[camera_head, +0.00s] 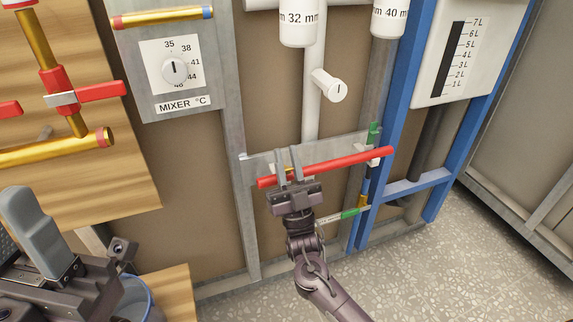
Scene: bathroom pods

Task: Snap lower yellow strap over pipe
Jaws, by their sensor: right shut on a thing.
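A red pipe (335,164) runs nearly level, rising slightly to the right, in front of a grey metal plate (262,160). My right gripper (288,153) reaches up from below, with its two fingers at the left part of the pipe. A small bit of yellow strap (288,169) shows between the fingers, and the gripper is shut on it. The fingers hide most of the strap, so I cannot tell whether it is closed over the pipe. My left gripper (32,225) is at the lower left, away from the pipe; its jaw gap is not clear.
A green piece (374,134) and a white clip stand at the pipe's right end. A blue frame post (400,95) rises to the right. A white pipe (313,115) with a knob is above. A mixer panel (172,68) is upper left. A bucket (138,300) stands lower left.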

